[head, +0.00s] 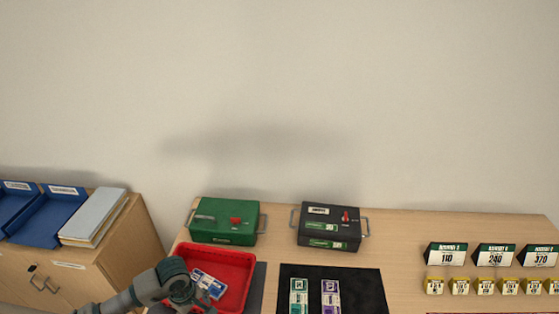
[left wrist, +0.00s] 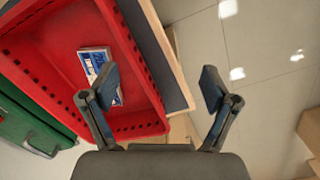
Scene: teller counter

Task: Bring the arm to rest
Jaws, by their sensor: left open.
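My left arm comes in from the lower left in the head view, and my left gripper (head: 185,297) is over the near left part of the red tray. In the left wrist view the left gripper (left wrist: 158,85) has its two fingers wide apart with nothing between them. The red tray (left wrist: 50,60) lies beyond the left finger, and its rim also shows in the head view (head: 216,248). A blue and white bundle (head: 209,284) lies in the tray, partly hidden by the left finger in the left wrist view (left wrist: 96,66). My right gripper is in neither view.
A green box (head: 223,221) and a black box (head: 329,227) stand at the back of the counter. A black mat (head: 362,290) holds a green and a purple bundle. Numbered signs (head: 494,254) stand at right. A wooden cabinet (head: 112,240) with blue trays is at left.

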